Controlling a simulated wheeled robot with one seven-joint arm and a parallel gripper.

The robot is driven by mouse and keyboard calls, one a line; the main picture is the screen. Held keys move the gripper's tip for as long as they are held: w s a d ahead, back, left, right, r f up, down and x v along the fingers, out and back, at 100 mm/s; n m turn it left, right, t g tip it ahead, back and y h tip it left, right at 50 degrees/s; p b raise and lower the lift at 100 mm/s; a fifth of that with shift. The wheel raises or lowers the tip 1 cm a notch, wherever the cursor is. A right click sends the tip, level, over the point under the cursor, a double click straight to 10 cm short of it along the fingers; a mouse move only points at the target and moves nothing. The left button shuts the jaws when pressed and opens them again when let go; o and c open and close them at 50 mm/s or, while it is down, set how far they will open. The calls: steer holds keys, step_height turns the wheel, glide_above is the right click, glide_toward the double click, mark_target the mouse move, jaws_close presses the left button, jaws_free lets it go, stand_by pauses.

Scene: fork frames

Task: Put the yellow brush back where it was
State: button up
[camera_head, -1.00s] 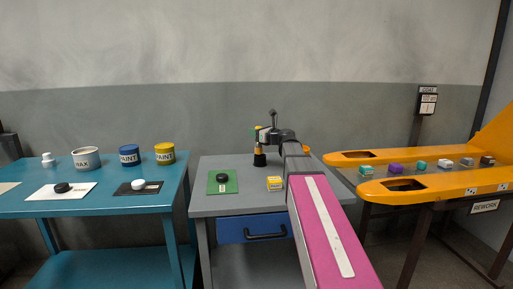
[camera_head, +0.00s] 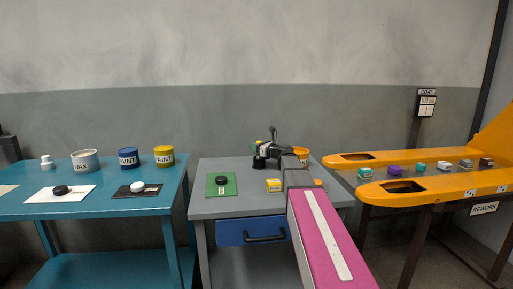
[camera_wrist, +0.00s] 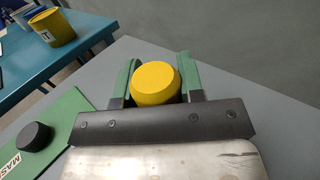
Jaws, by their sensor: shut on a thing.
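The yellow brush shows in the wrist view as a round yellow end (camera_wrist: 155,83) between my two green fingers. My gripper (camera_head: 262,147) is shut on it, over the back of the grey table (camera_head: 230,170). A short dark piece (camera_head: 258,164) shows directly below the gripper in the head view; I cannot tell whether it is the brush's lower end or a separate holder. The brush's lower part is hidden in the wrist view.
A green mat (camera_head: 230,191) with a black puck (camera_head: 221,180) lies left on the grey table. Paint cans stand on the blue table (camera_head: 90,203).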

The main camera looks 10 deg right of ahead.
steer(key=o, duration=1.1)
steer(key=shift+c, duration=0.2)
steer(key=shift+s, duration=0.15)
steer(key=v, duration=1.1)
steer(key=shift+s+d, duration=0.25)
steer(key=shift+s, duration=0.05)
